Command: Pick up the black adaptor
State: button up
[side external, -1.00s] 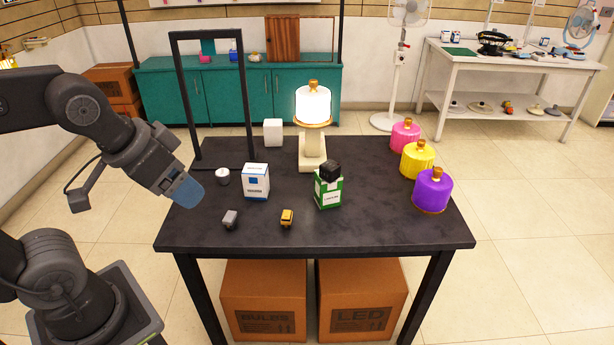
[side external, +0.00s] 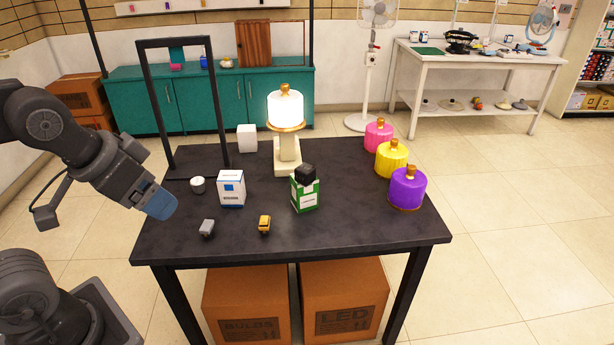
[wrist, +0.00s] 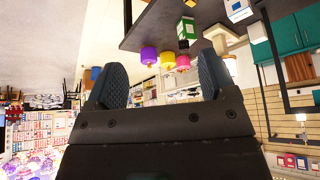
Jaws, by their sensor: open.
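In the wrist view the scene is upside down, and the black adaptor (wrist: 184,44) shows small against the green box (wrist: 186,27). My gripper (side external: 161,204) is at the table's left edge, well left of the adaptor and apart from it. In the wrist view my gripper (wrist: 160,78) has its two blue fingers spread, with nothing between them.
A blue and white box (side external: 231,189) stands between my gripper and the green box. A grey adaptor (side external: 207,228) and a yellow one (side external: 264,224) lie in front. A black frame (side external: 213,100) and a lit lamp (side external: 286,110) stand behind. Coloured lampshades (side external: 407,188) line the right.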

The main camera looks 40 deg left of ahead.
jog(key=w+r+m+g, duration=0.1)
jog(key=w+r+m, duration=0.4)
jog(key=w, duration=0.6)
jog(key=m+g, duration=0.5)
jog(key=m, duration=0.8)
send_over(305, 168)
notch_tip(305, 168, down, 20)
jog(key=shift+f, duration=4)
